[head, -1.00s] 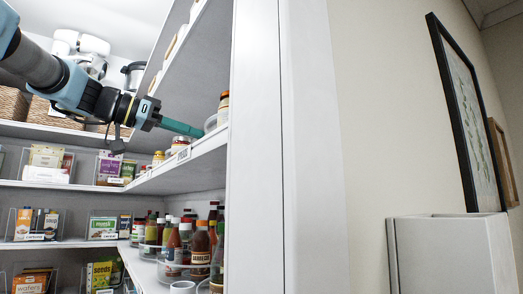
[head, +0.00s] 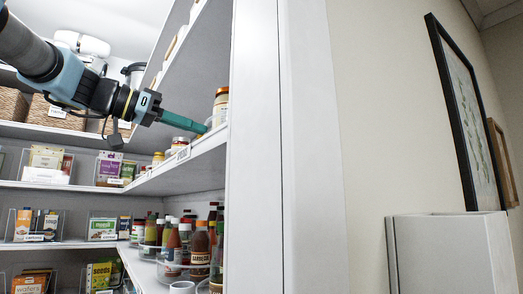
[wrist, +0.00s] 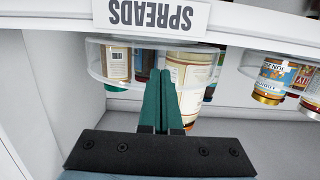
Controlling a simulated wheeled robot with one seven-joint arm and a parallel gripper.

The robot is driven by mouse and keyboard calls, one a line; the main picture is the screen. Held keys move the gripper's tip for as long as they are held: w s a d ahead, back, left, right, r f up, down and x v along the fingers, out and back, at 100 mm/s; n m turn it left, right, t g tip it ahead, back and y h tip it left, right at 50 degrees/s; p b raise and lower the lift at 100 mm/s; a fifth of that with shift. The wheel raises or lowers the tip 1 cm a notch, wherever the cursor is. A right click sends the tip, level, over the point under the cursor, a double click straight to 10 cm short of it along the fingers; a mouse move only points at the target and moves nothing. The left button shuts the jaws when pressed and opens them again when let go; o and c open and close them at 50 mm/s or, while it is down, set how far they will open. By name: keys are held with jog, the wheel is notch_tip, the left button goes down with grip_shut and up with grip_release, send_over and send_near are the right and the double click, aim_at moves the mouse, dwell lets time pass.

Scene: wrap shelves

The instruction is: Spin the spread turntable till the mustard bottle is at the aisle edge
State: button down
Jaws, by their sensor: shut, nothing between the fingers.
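The spread turntable (wrist: 97,62) is a clear round tray behind the SPREADS label (wrist: 158,14), which appears upside down in the wrist view. It holds several jars, among them a cream-labelled one (wrist: 193,72) and a brown-and-white one (wrist: 117,62). I cannot make out which item, if any, is the mustard bottle. My gripper (wrist: 161,76) has its green fingers shut and empty, with the tips at the turntable's jars; contact is unclear. In the head view my gripper (head: 206,129) reaches the upper side shelf beside a jar (head: 221,106).
Another clear turntable (wrist: 250,65) with tins stands to the right in the wrist view. The shelf board (head: 185,160) runs below my gripper, and a white upright panel (head: 256,150) stands right of it. Sauce bottles (head: 200,250) crowd the shelf below.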

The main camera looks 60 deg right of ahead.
jog(key=shift+s, duration=0.1)
dwell(0.3)
jog(key=shift+s+a, duration=0.2)
jog(key=shift+s, duration=0.35)
jog(key=shift+s+a, duration=0.15)
jog(key=shift+s, duration=0.5)
jog(key=shift+s+a, duration=0.2)
jog(key=shift+s, duration=0.9)
jog(key=shift+s+a, duration=0.1)
jog(key=shift+s, duration=0.95)
jog(key=shift+s+p, duration=0.1)
jog(key=shift+p, duration=0.2)
